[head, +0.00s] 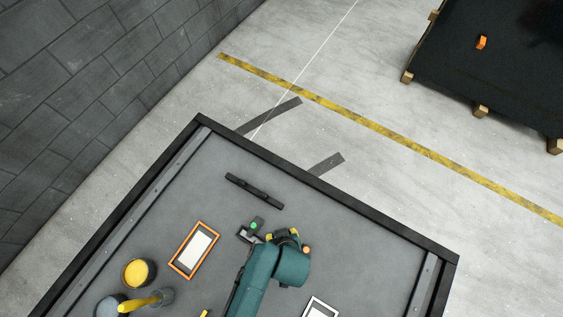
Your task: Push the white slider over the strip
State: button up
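My teal arm reaches up the grey table from the bottom, and my gripper (283,237) is at its end, dark with yellow parts. The arm's bulk covers much of it, so I cannot see whether it is open or shut, or holding anything. A narrow black bar (254,191), possibly the strip, lies slanted on the table a little above and left of my gripper, apart from it. I cannot make out a white slider. A small dark fixture with a green top (254,226) stands just left of my gripper.
An orange-framed white panel (193,250) lies left of my arm. A yellow-filled pot (138,272) and a cup with a yellow-handled tool (143,302) stand at lower left. A white frame (320,308) lies at the bottom. A raised black rim (330,186) edges the table. The table's upper right is clear.

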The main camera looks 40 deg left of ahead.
jog(key=shift+w+a+f, duration=0.1)
jog(key=shift+a+f, duration=0.05)
jog(key=shift+f, duration=0.3)
